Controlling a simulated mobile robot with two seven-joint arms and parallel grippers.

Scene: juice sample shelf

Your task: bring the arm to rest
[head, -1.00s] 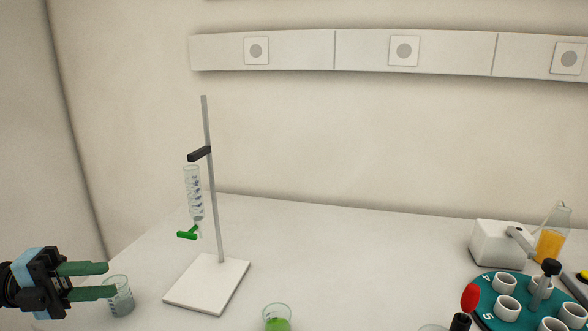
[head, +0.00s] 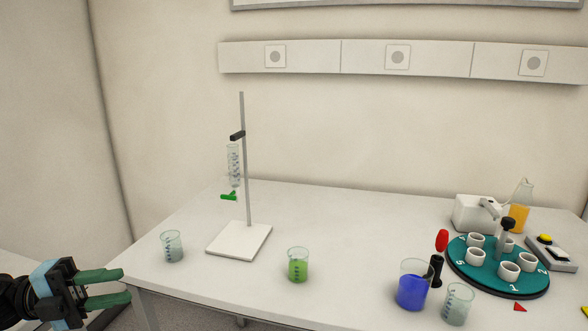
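My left gripper (head: 126,285) shows at the lower left in the head view. Its two green fingers are spread apart with nothing between them. It is beside the left front edge of the white table (head: 200,285), lower left of an empty-looking beaker (head: 172,247) and apart from it. My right gripper is not in view.
A stand (head: 244,170) holds a glass column (head: 233,165) with a green tap. A green-filled beaker (head: 298,266), a blue-filled beaker (head: 411,289) and a clear beaker (head: 457,305) stand near the front. A teal round rack (head: 478,268) and an orange flask (head: 519,212) are at right.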

